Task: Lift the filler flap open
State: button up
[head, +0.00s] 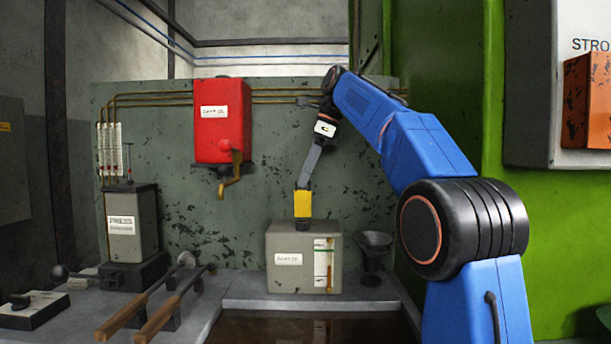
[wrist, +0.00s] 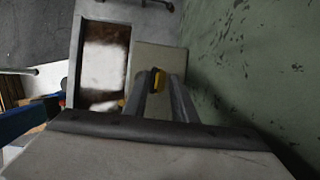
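The pale grey box (head: 285,277) stands on the bench against the back panel, with a white label and a gauge strip on its front. A yellow upright piece (head: 303,204), likely the filler flap, stands over a dark base on its top. My gripper (head: 304,188) points down, its fingers ending at the yellow piece. In the wrist view, the yellow piece (wrist: 158,79) shows between the two fingertips (wrist: 160,76), over the box top (wrist: 160,58). It fills most of the gap; whether both fingers press on it I cannot tell. The hinge is hidden.
A red tank (head: 219,135) with a brass tap hangs on the panel at upper left. A dark funnel (head: 374,243) stands just right of the box. Levers with wooden handles (head: 150,308) and a grey press unit (head: 123,235) are at left. A dark tray (head: 300,328) lies in front.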

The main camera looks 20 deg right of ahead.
jog(key=s+d+r, duration=0.2)
jog(key=s+d, duration=0.1)
jog(key=d, duration=0.3)
jog(key=s+d+r, duration=0.2)
jog(key=s+d, duration=0.1)
jog(key=d, duration=0.3)
jog(key=shift+s+d+r, duration=0.15)
jog(key=shift+s+r, duration=0.1)
dwell(0.4)
dwell(0.3)
jog(key=shift+s, duration=0.1)
